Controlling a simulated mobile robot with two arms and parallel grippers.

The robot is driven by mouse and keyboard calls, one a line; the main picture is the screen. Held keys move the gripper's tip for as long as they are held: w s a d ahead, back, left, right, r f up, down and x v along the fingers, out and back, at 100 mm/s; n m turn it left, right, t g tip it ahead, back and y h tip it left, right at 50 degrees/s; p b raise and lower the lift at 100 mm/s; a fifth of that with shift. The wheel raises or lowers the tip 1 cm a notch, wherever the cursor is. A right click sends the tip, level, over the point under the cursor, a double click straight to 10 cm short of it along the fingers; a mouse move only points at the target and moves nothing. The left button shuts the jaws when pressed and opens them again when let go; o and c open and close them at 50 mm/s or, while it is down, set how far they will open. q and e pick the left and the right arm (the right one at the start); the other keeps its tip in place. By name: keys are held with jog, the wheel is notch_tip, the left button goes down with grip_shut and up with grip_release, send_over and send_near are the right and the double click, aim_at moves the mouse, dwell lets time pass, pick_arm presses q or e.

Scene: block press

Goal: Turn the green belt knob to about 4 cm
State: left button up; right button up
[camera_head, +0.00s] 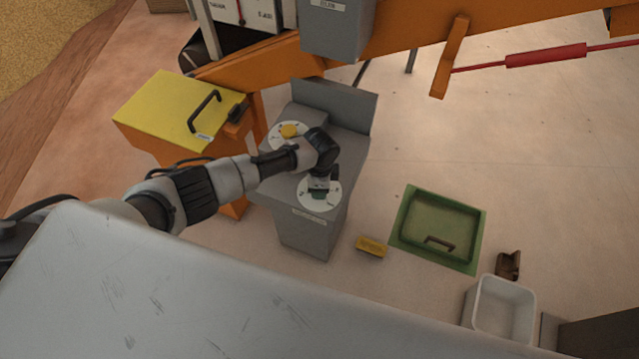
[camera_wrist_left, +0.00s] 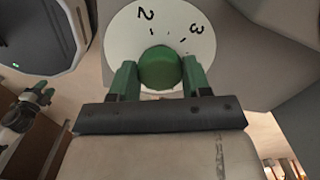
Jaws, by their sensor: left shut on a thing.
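The green belt knob (camera_wrist_left: 160,68) sits at the middle of a white round dial in the left wrist view. The marks "2" and "3" show on the dial (camera_wrist_left: 120,25); its other marks are hidden or too small to read. My left gripper (camera_wrist_left: 160,80) has one green finger on each side of the knob and is shut on it. In the head view, my left gripper (camera_head: 319,190) points down onto the near dial (camera_head: 330,203) of the grey console (camera_head: 305,235), and hides the knob.
A yellow knob (camera_head: 290,131) on a second dial stands farther back on the console. A yellow-topped orange box (camera_head: 165,105) is at the left. A green tray (camera_head: 455,217), a yellow block (camera_head: 371,246) and a white bin (camera_head: 503,305) are at the right on the floor.

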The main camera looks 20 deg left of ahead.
pick_arm(q)
jog(key=shift+m, duration=0.5)
jog(key=o, duration=0.9)
jog(key=shift+r, duration=0.1)
notch_tip(320, 180, up, 11)
jog(key=shift+f+p, duration=0.15)
jog(key=shift+p, duration=0.85)
